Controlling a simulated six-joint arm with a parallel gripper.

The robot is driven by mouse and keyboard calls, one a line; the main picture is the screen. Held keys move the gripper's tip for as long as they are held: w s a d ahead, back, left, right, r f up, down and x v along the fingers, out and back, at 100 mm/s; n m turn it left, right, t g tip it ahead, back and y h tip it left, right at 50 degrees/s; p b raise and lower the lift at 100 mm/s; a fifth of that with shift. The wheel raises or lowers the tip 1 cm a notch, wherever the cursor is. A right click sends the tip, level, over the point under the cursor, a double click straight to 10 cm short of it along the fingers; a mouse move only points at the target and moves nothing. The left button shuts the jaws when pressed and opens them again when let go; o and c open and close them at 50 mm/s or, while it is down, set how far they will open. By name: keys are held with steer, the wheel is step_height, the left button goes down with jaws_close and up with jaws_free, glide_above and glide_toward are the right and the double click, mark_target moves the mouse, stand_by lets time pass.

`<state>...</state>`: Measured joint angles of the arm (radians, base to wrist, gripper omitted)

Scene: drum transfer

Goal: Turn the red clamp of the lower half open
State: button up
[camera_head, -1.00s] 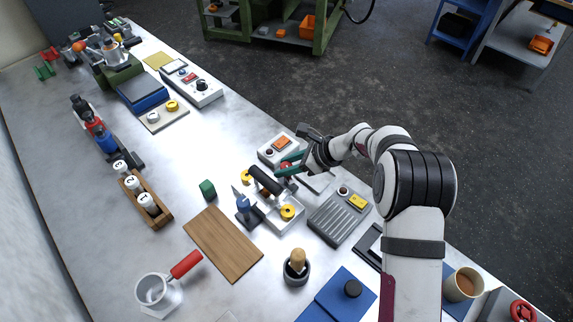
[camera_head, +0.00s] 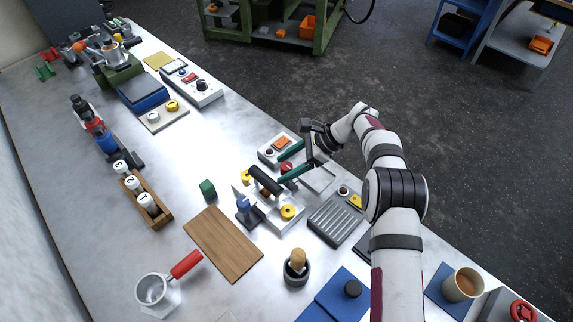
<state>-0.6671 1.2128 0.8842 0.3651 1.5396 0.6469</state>
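My gripper (camera_head: 281,168) has its two green fingers spread apart. It is open, at the right end of a dark roller-like bar. A small red part (camera_head: 286,167) shows between the fingers; it may be the red clamp, but it is too small to tell its shape or whether it is turned. I cannot tell if the fingers touch it. The dark bar (camera_head: 264,179) lies across a white base (camera_head: 268,212) with yellow round parts beside it. The lower half cannot be told apart for certain, and the fingers partly hide this spot.
A grey box with an orange button (camera_head: 281,142) stands just behind the fingers. A ribbed grey tray (camera_head: 333,220) is to the front right.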

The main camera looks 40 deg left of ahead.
steer(key=v, duration=1.5)
steer(key=shift+w+d+r, duration=0.2)
steer(key=shift+d+r, duration=0.05)
steer(key=d+r+t, duration=0.2)
steer(key=d+r, duration=0.6)
steer(key=d, duration=0.1)
steer(key=s+d+r+n+t+h, duration=0.1)
steer(key=s+d+r, duration=0.1)
steer(key=s+d, duration=0.3)
steer(key=s+d+r+t+h, duration=0.1)
steer(key=s+d+r, duration=0.1)
steer(key=d, duration=0.5)
steer(key=s+d+f+n+t+h, duration=0.1)
steer(key=s+d+f, duration=0.2)
steer(key=s+d, duration=0.3)
steer(key=s+d+f+n+t+h, duration=0.1)
steer(key=s+d+f, duration=0.3)
steer(key=s, duration=1)
steer(key=d, duration=0.2)
steer(key=shift+d+f, duration=0.35)
steer(key=shift+d, duration=0.05)
